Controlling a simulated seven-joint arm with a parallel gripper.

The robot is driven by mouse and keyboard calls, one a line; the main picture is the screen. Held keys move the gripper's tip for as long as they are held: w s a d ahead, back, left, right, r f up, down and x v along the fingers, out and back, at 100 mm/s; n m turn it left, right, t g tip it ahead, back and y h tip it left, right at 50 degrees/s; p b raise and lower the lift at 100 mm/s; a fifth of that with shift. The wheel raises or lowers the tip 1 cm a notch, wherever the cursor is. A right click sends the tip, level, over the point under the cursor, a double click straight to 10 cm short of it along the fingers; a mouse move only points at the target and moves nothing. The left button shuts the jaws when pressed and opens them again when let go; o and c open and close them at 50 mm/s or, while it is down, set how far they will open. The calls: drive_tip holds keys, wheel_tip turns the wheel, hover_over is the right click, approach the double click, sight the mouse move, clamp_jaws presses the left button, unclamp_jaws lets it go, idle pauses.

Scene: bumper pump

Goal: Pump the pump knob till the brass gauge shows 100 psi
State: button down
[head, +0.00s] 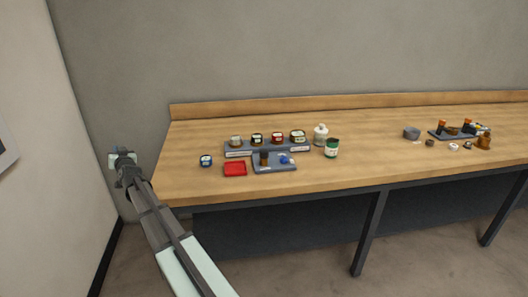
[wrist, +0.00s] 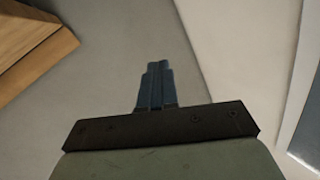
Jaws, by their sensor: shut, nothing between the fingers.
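My gripper (head: 122,160) is off the left end of the workbench, close to the left wall. In the wrist view its two dark fingers (wrist: 157,70) are pressed together with nothing between them. A small grey plate (head: 272,168) on the left part of the bench carries a dark upright piece (head: 264,157) and a blue piece (head: 284,160). A brass-brown object (head: 484,140) stands at the right end. The objects are too small for me to tell which is the pump knob or the brass gauge, and no reading shows.
The wooden bench (head: 370,170) has a raised back edge. A grey rack (head: 268,151) of small jars, a red tray (head: 235,169), a blue-lidded jar (head: 206,160), a white bottle (head: 320,135) and a green can (head: 331,148) stand left. A dark tray (head: 436,134) holds items right. Mid-bench is clear.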

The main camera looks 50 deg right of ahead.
drive_tip(key=s+d+r+m+h, duration=0.1)
drive_tip(key=d+r+m+h, duration=0.1)
drive_tip(key=d+r, duration=0.8)
drive_tip(key=s+d+g, duration=0.2)
drive_tip(key=s+d, duration=0.4)
drive_tip(key=d, duration=0.4)
drive_tip(key=m+g+y, duration=0.2)
drive_tip(key=g+y, duration=0.3)
drive_tip(key=g, duration=0.2)
hover_over(266, 151)
wheel_tip(266, 151, down, 3)
drive_tip(key=shift+f, duration=4.4)
